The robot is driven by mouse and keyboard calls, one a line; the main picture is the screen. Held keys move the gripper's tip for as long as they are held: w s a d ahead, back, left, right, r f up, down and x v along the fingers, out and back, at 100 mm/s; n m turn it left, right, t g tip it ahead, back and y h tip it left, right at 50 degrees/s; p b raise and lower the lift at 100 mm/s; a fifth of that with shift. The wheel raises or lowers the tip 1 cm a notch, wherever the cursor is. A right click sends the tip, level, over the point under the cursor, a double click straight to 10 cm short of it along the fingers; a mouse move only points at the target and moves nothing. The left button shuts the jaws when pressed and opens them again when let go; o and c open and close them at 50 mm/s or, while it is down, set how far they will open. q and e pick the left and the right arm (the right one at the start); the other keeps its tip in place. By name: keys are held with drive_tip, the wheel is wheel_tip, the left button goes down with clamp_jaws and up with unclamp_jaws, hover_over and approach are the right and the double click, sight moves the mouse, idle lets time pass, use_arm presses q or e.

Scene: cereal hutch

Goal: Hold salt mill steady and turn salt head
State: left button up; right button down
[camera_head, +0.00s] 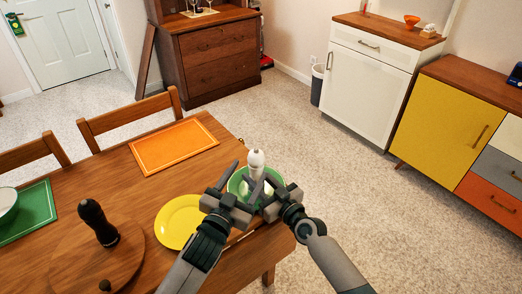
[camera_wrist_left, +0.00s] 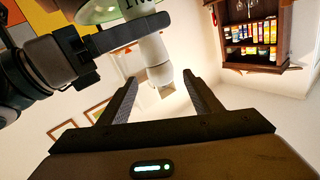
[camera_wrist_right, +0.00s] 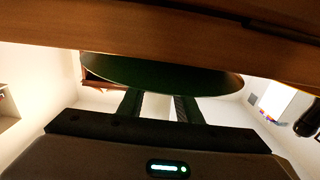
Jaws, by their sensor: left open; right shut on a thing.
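The white salt mill (camera_head: 256,160) stands upright over a green dish (camera_head: 236,180) near the table's right edge, its lower part hidden by my grippers. In the left wrist view its lettered white body and head (camera_wrist_left: 159,72) show. My right gripper (camera_head: 262,186) is shut on the mill's body; one dark finger crosses it in the left wrist view.
A yellow plate (camera_head: 178,222) lies left of the grippers. A dark brown mill (camera_head: 97,221) stands on a round wooden board (camera_head: 72,262). An orange placemat (camera_head: 175,146) lies behind. A green placemat (camera_head: 38,222) with a bowl is at far left. The floor at right is clear.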

sight(261, 150)
use_arm(q)
drive_tip(key=x, duration=1)
drive_tip(key=shift+w+d, duration=0.15)
drive_tip(key=shift+w, duration=0.2)
drive_tip(key=c, duration=1)
